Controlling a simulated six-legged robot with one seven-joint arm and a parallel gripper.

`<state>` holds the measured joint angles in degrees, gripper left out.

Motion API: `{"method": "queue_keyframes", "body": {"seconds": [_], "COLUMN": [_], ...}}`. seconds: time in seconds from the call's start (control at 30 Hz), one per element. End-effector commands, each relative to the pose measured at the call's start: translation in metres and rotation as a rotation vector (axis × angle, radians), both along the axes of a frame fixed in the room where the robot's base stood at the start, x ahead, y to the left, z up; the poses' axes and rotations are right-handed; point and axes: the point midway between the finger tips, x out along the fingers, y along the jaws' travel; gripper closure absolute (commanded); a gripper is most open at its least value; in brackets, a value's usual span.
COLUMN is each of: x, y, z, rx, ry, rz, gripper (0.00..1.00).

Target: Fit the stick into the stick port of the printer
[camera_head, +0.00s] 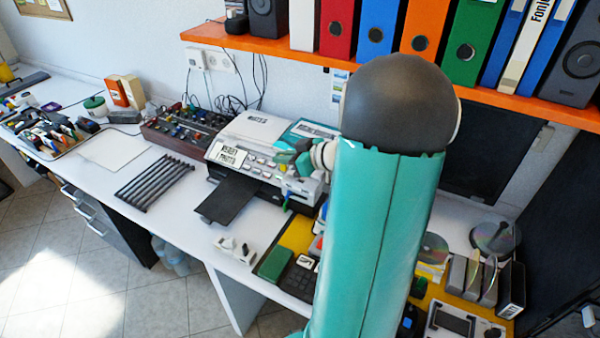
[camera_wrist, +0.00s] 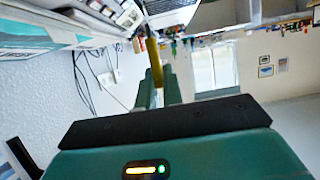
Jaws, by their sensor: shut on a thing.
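The printer (camera_head: 232,156) is a white and grey machine on the desk, with a dark tray (camera_head: 228,199) sticking out at its front. My gripper (camera_head: 284,158) is over the printer's right part, partly hidden by my arm. In the wrist view my two green fingers (camera_wrist: 159,90) are shut on a yellow stick (camera_wrist: 154,60) that points away from the wrist. The far end of the stick is close to light and dark machine parts, too small to tell whether it touches them. I cannot make out the stick port in either view.
A dark red box with knobs (camera_head: 185,129) stands left of the printer, and a black ribbed rack (camera_head: 154,182) lies in front of it. An orange shelf (camera_head: 280,50) with binders hangs above. A yellow mat (camera_head: 297,236) with small items lies right of the tray.

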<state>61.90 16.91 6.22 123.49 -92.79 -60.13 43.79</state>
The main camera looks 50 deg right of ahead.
Motion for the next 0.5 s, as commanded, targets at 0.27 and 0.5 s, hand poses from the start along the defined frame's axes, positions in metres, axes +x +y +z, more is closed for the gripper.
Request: {"method": "queue_keyframes", "body": {"seconds": [0.27,0.5], "x": [0.004,0.007], "y": [-0.050,-0.068], "z": [-0.044,-0.065], "rx": [0.004,0.001], "ry": [0.001,0.000], "rz": [-0.001,0.002], "gripper": [1.00,1.00]}}
